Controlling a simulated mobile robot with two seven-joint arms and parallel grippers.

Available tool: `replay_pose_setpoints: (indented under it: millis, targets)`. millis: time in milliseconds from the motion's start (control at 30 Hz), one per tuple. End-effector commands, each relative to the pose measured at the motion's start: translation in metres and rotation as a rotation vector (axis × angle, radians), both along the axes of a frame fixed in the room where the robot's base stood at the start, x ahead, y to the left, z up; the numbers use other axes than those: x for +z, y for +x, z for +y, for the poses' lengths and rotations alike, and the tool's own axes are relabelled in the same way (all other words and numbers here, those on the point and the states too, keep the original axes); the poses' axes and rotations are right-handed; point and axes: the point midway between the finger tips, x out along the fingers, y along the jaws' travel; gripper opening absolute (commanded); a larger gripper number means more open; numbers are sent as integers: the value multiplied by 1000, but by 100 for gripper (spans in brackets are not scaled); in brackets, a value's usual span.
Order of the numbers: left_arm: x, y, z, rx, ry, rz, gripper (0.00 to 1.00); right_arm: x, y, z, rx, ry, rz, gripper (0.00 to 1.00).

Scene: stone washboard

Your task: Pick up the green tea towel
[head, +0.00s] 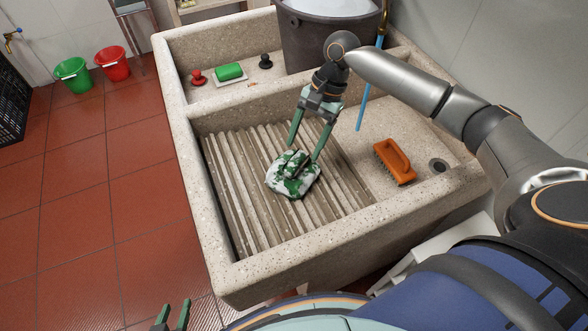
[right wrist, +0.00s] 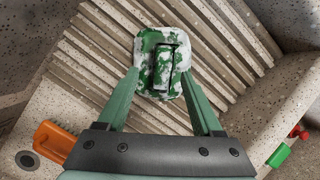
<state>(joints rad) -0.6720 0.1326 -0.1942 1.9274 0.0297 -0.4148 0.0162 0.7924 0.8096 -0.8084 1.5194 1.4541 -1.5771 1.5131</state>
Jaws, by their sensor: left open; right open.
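The green tea towel (head: 293,176) is a bunched green and white cloth lying on the ribbed washboard (head: 235,200) of the stone sink. It also shows in the right wrist view (right wrist: 150,50), near the top middle, with a raised fold on it. My right gripper (head: 304,154) is open just above the towel, its fingers pointing down. In the right wrist view the fingertips (right wrist: 160,74) lie apart on either side of the towel's near part; I cannot tell whether they touch it. My left gripper (head: 172,312) is open and empty at the bottom edge, far from the sink.
An orange brush (head: 394,162) lies right of the washboard near a drain (head: 438,165). A large grey bucket (head: 310,45) stands at the back. Stone walls rim the basin.

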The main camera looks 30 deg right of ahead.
Motion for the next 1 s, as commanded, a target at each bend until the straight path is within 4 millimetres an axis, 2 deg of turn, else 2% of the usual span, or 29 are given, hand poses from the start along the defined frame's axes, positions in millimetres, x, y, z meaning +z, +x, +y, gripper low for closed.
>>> replay_pose_setpoints:
  millis: [100,233,567,1000]
  targets:
    - [-3,1,-1,-3,-2,-1,46,-20,2,8,2,0,3,68]
    - [-4,1,-3,-5,-3,0,46,-36,1,15,2,0,3,68]
    - [-3,2,-5,-8,-6,-1,46,-42,0,18,1,0,0,68]
    - [-2,3,-5,-9,-6,-2,46,-42,0,18,1,0,0,19]
